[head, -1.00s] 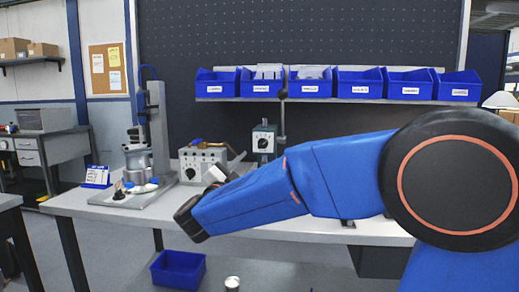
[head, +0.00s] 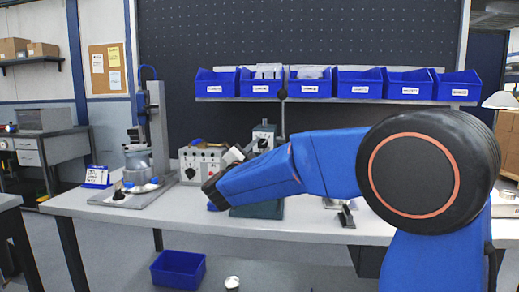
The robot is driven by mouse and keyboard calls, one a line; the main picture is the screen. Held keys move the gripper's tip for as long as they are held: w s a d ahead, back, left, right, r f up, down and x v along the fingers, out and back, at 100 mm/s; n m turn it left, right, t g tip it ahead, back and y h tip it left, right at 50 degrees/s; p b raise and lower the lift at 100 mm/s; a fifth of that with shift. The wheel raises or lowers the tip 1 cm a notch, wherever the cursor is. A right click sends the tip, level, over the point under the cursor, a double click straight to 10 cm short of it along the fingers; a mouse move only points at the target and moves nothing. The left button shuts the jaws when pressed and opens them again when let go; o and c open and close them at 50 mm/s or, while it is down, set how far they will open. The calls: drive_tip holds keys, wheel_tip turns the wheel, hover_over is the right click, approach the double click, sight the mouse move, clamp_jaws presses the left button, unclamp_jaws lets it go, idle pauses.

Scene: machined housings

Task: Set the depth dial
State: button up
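A grey machine (head: 264,133) with a dark dial face on its head stands on the bench behind my arm. Its dark green base (head: 258,210) shows below the forearm, and its middle is hidden. A pale control box (head: 203,163) with a black round knob (head: 190,173) stands to its left. I cannot tell from the labels which dial is the depth dial. My gripper (head: 236,155) is mostly hidden behind my wrist, between the control box and the grey machine. A pale part of it shows, but its fingers are not clear. I cannot tell whether it touches anything.
Blue bins (head: 360,84) line the shelf above. A small dark bracket (head: 346,215) lies right of my forearm. A blue tub (head: 178,268) is on the floor.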

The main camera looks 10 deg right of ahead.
drive_tip(key=c, duration=0.7)
drive_tip(key=shift+o, duration=0.2)
drive_tip(key=shift+n, duration=0.4)
drive_tip(key=n+t+y, duration=0.1)
drive_tip(key=n, duration=0.1)
drive_tip(key=n+t, duration=0.1)
drive_tip(key=n, duration=0.2)
drive_tip(key=n+t+y, duration=0.1)
drive_tip(key=n, duration=0.1)
drive_tip(key=shift+s+d+f+y, duration=0.1)
drive_tip(key=shift+d+f+y, duration=0.05)
drive_tip(key=shift+d+y, duration=0.15)
drive_tip(key=n+y, duration=0.2)
drive_tip(key=n, duration=0.2)
drive_tip(key=shift+s+t, duration=0.1)
drive_tip(key=shift+t, duration=0.3)
clamp_jaws()
drive_tip(key=shift+d+n+t+y, duration=0.15)
drive_tip(key=shift+n+y, duration=0.45)
drive_tip(key=shift+n, duration=0.6)
drive_tip(key=shift+n+t+y, duration=0.25)
drive_tip(key=shift+n+y, duration=0.35)
drive_tip(key=shift+n, duration=0.6)
drive_tip(key=shift+r+n, duration=0.2)
drive_tip(key=shift+n, duration=0.1)
